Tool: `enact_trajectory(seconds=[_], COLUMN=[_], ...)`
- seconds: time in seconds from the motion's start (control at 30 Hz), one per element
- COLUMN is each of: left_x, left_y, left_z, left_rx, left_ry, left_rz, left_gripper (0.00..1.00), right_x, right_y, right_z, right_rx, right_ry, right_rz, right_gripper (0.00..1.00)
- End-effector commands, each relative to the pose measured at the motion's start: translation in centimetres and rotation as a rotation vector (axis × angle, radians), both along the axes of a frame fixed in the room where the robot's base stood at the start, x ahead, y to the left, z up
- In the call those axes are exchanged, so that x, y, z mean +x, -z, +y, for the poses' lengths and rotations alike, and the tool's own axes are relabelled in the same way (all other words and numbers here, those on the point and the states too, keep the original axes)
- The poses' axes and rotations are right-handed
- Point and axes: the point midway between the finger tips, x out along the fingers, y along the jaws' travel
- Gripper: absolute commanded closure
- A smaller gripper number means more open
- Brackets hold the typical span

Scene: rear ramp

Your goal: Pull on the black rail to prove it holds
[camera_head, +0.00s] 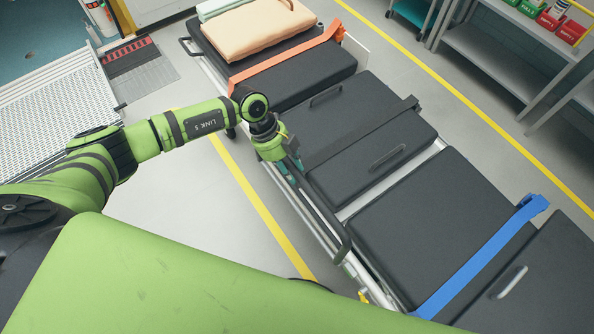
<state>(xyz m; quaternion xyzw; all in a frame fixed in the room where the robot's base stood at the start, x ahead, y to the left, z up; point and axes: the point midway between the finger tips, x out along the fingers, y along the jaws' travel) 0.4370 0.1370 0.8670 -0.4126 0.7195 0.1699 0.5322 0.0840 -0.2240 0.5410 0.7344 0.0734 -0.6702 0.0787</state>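The black rail (344,244) runs along the near side of a stretcher with black pads (370,150). Its curved lower end shows clear, and its upper part passes under my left gripper. My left gripper (290,164) points down at the upper part of the rail, beside the middle pad. Its fingers are small and dark against the rail, so I cannot tell whether they are around it or only beside it. My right gripper is not in view.
An orange strap (285,60), a black strap (362,130) and a blue strap (480,258) cross the pads. Folded blankets (245,30) lie at the top end. A perforated ramp (50,110) is at left, grey shelving (505,55) at upper right. Floor left of the stretcher is clear.

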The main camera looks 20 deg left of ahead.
Motion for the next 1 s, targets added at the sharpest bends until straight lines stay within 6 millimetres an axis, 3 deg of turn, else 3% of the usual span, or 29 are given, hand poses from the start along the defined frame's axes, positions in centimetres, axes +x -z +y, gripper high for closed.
enact_trajectory(seconds=[1.0], left_x=[-1.6], left_y=[0.3], left_z=[1.2], left_rx=[0.007], left_ry=[0.005], left_rz=[0.008], left_gripper=[1.00], right_x=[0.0], right_y=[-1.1], right_z=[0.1], right_rx=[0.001], right_ry=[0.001], right_rz=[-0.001], right_gripper=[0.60])
